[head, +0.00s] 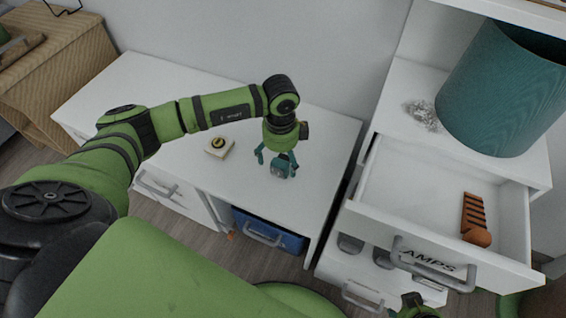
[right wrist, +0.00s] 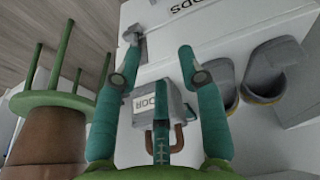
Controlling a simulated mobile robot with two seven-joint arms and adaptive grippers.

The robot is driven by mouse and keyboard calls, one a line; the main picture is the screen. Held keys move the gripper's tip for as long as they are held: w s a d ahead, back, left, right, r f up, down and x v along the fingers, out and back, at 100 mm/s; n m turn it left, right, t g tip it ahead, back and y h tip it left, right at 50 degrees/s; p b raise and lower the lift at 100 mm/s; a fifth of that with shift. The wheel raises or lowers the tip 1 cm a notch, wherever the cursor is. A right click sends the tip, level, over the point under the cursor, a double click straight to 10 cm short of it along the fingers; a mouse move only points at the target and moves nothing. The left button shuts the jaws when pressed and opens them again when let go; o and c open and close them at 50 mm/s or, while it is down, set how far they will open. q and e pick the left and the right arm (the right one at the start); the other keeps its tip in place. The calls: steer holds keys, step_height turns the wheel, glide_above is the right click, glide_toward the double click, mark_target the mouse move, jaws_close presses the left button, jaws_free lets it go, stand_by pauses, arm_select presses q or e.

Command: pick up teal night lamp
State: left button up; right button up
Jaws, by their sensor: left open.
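A small teal-and-grey thing (head: 282,170) shows at the tips of my left gripper (head: 277,162), just over the white desk top. It may be the teal night lamp; I cannot tell how much of it is finger and whether they touch. My left gripper points down with its fingers apart. A large teal cylinder (head: 503,90), open and dark at the top, stands on the right-hand unit. My right gripper (right wrist: 159,60) has its teal fingers spread in the right wrist view, with nothing clearly held, in front of a grey labelled piece (right wrist: 155,103).
A small cream block with a dark-and-yellow round top (head: 219,147) lies left of my left gripper. An open drawer (head: 410,190) at right holds an orange-brown brush-like thing (head: 475,220). A crumpled clear thing (head: 424,115) lies by the cylinder. The desk's left part is bare.

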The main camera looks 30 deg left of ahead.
arm_select(q)
steer(key=shift+f, duration=0.8)
steer(key=c, duration=1.3)
